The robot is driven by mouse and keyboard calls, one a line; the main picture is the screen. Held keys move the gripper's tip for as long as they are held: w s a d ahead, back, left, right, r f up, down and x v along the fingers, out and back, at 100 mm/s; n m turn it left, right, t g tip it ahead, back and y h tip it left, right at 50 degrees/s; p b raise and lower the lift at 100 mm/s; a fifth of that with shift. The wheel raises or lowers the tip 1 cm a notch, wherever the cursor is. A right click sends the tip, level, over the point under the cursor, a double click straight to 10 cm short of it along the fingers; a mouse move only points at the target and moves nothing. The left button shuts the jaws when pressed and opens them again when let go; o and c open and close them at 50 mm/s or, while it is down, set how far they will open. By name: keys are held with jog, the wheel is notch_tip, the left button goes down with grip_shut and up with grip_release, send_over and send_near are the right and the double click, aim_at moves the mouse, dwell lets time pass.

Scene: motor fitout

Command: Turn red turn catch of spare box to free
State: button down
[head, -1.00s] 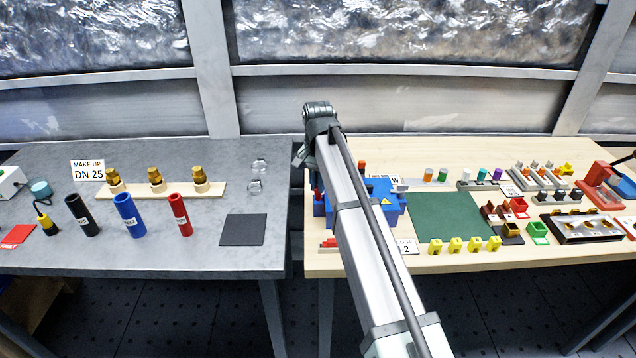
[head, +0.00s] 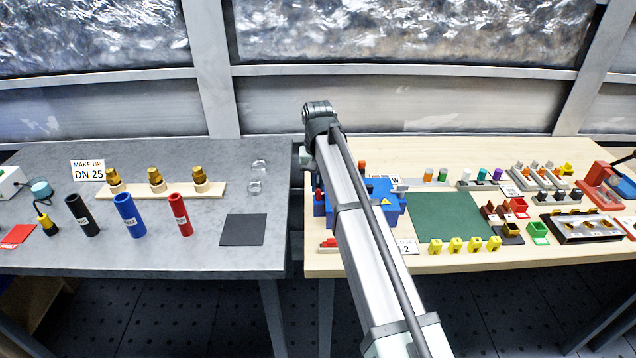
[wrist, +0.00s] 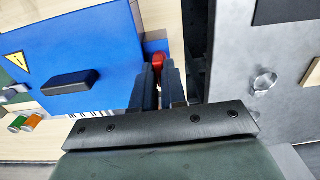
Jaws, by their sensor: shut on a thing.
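The spare box is a blue box (wrist: 75,40) with a dark bar handle (wrist: 69,83) and a yellow warning triangle on it. In the head view the blue box (head: 385,194) stands at the left of the wooden table, partly hidden by my arm. The red turn catch (wrist: 155,60) sits at the box's right edge in the wrist view. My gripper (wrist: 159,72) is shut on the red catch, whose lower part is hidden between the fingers. In the head view my gripper is hidden behind my arm.
A gap separates the wooden table (head: 440,262) from the grey table (head: 150,255). A green mat (head: 450,217) lies right of the box, with several yellow pieces (head: 455,245) along its front. A dark square mat (head: 243,229) lies on the grey table.

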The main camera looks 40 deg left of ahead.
aim_at(318, 186)
jog(key=c, duration=1.2)
grip_release()
notch_tip(318, 186, up, 14)
jog(key=shift+f, duration=0.1)
